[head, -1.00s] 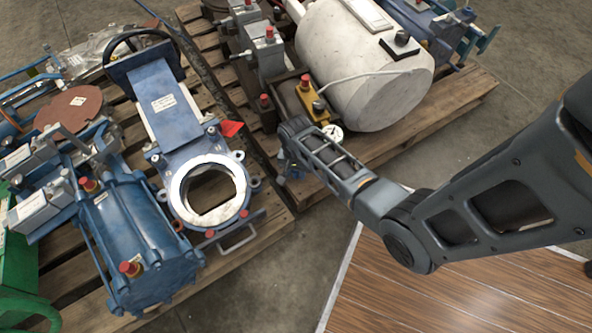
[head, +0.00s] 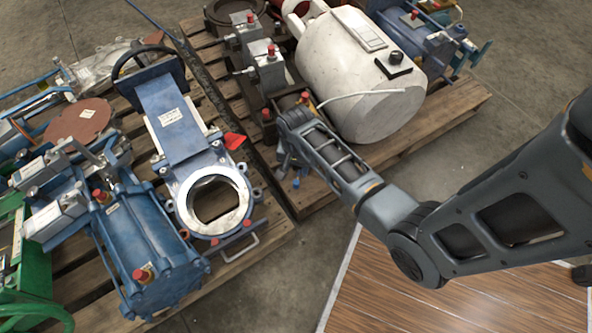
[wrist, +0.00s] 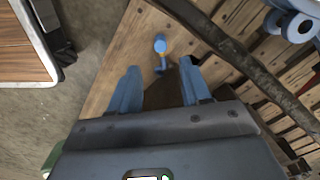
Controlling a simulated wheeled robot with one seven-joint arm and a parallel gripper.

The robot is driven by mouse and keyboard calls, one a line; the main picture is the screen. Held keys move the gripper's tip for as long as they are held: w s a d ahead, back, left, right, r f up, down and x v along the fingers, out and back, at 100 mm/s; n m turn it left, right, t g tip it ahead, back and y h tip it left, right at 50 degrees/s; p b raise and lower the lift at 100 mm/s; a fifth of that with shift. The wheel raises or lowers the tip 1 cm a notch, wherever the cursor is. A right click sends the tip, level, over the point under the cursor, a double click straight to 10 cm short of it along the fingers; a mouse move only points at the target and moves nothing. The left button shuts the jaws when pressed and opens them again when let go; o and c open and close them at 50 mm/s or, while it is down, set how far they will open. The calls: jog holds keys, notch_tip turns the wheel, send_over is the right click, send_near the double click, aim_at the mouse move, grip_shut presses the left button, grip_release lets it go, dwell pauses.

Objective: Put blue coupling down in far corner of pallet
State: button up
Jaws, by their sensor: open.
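The pallet (head: 440,122) runs right from there in the head view.
A white tank (head: 350,75) and red-topped valves (head: 268,72) crowd the pallet behind my gripper. A dark bar (wrist: 225,62) runs beside the coupling. A left pallet (head: 262,240) carries a blue gate valve (head: 178,125). Open concrete floor lies in front.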

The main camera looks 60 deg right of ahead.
jog(key=s+a+r+n+t+h, duration=0.2)
jog(key=s+a+r+n+t, duration=0.55)
jog(key=s+a+r, duration=0.4)
jog(key=s+a+r+n+t, duration=0.2)
jog(key=r, duration=0.6)
jog(key=s+a+r+n+t+y, duration=0.1)
jog(key=s+a+r+n+t, duration=0.1)
jog(key=r, duration=0.7)
jog(key=s+a+r+n+t+y, duration=0.1)
jog(key=s+a+r+n+t, duration=0.1)
jog(key=r, duration=0.6)
jog(key=shift+s+a+r+n+t+p, duration=0.2)
jog(key=shift+s+r+n+t+p, duration=0.15)
jog(key=shift+n+t, duration=0.6)
jog(key=shift+d+g, duration=0.1)
jog(key=shift+g, duration=0.2)
jog(key=shift+c, duration=0.4)
